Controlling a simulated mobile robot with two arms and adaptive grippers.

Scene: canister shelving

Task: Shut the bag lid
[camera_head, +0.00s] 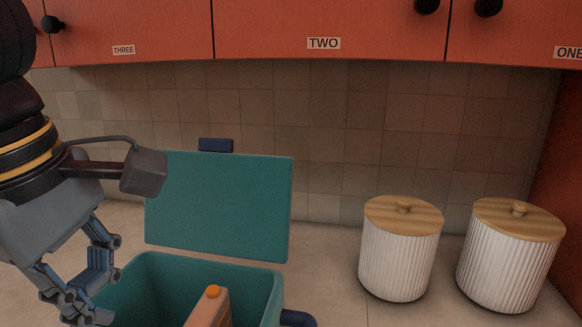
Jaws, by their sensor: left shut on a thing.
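The teal bag (205,262) stands on the counter at the bottom of the head view, its lower part cut off by the picture's edge. Its teal lid (220,205) stands open and upright at the back, with a dark blue tab (215,145) on its top edge. An orange-capped carton (212,308) is inside the bag. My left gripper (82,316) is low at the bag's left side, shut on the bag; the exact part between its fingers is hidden. It is apart from the lid. My right gripper is not in view.
Two white ribbed canisters (398,262) (507,265) with wooden lids stand to the right of the bag. A dark blue handle (298,318) sticks out on the bag's right. Red cabinets (325,25) hang above the tiled wall. The counter between bag and canisters is clear.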

